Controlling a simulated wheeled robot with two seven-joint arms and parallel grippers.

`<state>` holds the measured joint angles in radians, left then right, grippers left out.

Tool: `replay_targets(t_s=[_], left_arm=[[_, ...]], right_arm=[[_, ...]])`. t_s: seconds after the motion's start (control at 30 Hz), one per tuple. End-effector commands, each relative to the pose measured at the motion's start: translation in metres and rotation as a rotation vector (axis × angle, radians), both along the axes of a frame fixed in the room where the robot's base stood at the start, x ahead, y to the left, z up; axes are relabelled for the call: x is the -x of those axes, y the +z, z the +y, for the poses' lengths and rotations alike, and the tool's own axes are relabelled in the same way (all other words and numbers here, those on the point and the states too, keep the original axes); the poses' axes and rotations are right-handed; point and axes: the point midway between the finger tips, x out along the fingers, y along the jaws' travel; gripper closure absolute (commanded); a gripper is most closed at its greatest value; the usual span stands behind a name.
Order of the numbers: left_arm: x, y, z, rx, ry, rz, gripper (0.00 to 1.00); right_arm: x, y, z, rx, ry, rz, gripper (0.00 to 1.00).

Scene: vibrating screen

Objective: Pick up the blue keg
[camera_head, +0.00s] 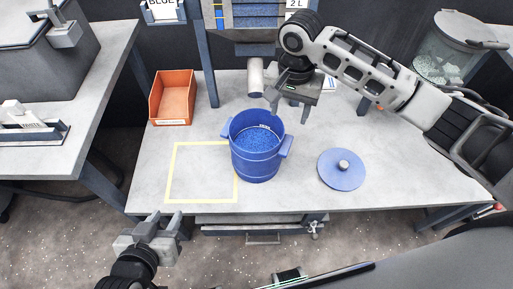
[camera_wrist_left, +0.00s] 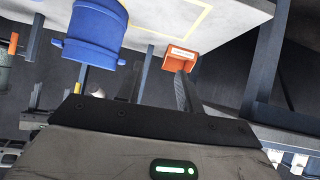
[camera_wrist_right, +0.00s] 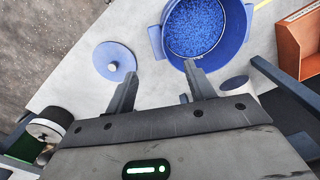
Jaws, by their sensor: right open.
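The blue keg (camera_head: 256,158) stands upright and uncovered on the grey table, with blue granules inside and a handle on each side. It also shows in the left wrist view (camera_wrist_left: 92,35) and the right wrist view (camera_wrist_right: 206,35). My right gripper (camera_head: 289,112) is open and empty, above and behind the keg, to its right in the head view. My left gripper (camera_head: 164,222) is open and empty in front of the table's front edge, lower left of the keg and apart from it.
A blue lid (camera_head: 341,172) with a grey knob lies right of the keg. A yellow square outline (camera_head: 172,173) marks the table left of it. An orange bin (camera_head: 172,97) stands at the back left. A grey spout (camera_head: 256,78) hangs behind the keg.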

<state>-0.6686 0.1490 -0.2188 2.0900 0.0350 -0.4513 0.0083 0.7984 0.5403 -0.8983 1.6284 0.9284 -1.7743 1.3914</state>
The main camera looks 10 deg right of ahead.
Motion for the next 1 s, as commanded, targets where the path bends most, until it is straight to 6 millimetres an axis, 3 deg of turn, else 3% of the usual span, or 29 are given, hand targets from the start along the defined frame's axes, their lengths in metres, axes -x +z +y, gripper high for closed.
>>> replay_targets(t_s=[0.1, 0.3, 0.57, 0.83, 1.0], left_arm=[[0.0, -0.002, 0.0, 0.006, 0.001, -0.002, 0.64], [-0.001, -0.003, -0.001, 0.015, 0.003, -0.006, 0.64], [0.0, -0.005, -0.002, 0.021, 0.006, -0.004, 0.64], [-0.001, -0.008, -0.003, 0.03, 0.009, -0.006, 0.64], [-0.001, -0.005, -0.003, 0.033, 0.01, -0.011, 0.64]], right_arm=[[0.001, -0.03, 0.0, 0.002, 0.001, 0.003, 0.46], [0.0, -0.067, 0.0, 0.0, 0.002, 0.0, 0.46], [0.001, -0.086, 0.0, 0.0, 0.004, -0.001, 0.46], [0.002, -0.125, -0.001, 0.0, 0.005, -0.001, 0.46], [0.002, -0.133, -0.002, -0.001, 0.005, -0.003, 0.46]])
